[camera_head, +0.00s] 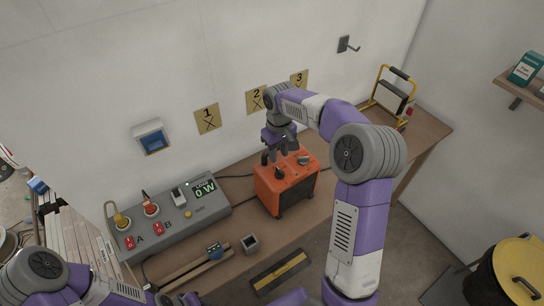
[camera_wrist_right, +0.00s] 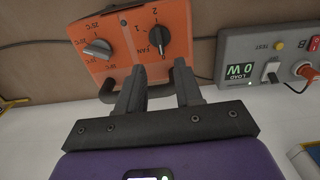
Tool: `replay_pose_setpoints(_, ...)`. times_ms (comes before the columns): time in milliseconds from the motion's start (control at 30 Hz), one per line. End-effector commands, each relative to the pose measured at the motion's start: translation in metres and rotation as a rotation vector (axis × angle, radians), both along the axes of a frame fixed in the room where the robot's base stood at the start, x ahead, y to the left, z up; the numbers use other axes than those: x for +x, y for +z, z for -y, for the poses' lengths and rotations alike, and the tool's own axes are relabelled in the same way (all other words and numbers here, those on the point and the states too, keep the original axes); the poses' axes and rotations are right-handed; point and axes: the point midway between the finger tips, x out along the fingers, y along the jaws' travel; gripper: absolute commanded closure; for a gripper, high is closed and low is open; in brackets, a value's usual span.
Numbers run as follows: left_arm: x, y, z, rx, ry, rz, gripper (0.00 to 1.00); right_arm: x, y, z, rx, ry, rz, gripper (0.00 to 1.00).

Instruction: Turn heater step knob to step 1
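The orange heater (camera_head: 287,188) stands on the workbench in the head view. Its panel (camera_wrist_right: 125,18) fills the top of the right wrist view, with two knobs. The step knob (camera_wrist_right: 160,38) is black, with marks 0, FAN, 1 and 2 around it; its pointer appears to face 0. The grey temperature knob (camera_wrist_right: 97,48) sits left of it. My right gripper (camera_head: 272,156) is over the heater's top; in the wrist view its two fingers (camera_wrist_right: 160,88) are apart, empty and short of the step knob. My left gripper (camera_head: 178,298) is low at the bottom edge, partly cut off.
A grey control box (camera_head: 175,222) with switches and a display reading 0 W stands left of the heater. Yellow signs hang on the wall. A work lamp (camera_head: 393,92) stands at the bench's far right.

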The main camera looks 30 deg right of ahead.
Motion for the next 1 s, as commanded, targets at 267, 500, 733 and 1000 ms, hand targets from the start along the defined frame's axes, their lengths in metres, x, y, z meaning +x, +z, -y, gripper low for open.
replay_pose_setpoints(267, -0.001, -0.004, 0.000, 0.000, 0.000, -0.003, 0.57, -0.002, -0.044, 0.000, 0.001, -0.001, -0.005, 0.65)
replay_pose_setpoints(500, -0.001, -0.005, 0.000, 0.000, 0.000, -0.002, 0.57, -0.001, -0.069, 0.000, 0.002, 0.000, -0.003, 0.65)
replay_pose_setpoints(733, -0.001, -0.004, 0.000, 0.000, 0.000, -0.002, 0.57, -0.001, -0.071, 0.000, 0.002, -0.001, -0.001, 0.65)
replay_pose_setpoints(1000, -0.001, -0.004, 0.000, 0.000, 0.000, -0.002, 0.57, -0.001, -0.071, 0.000, 0.002, -0.001, -0.001, 0.94)
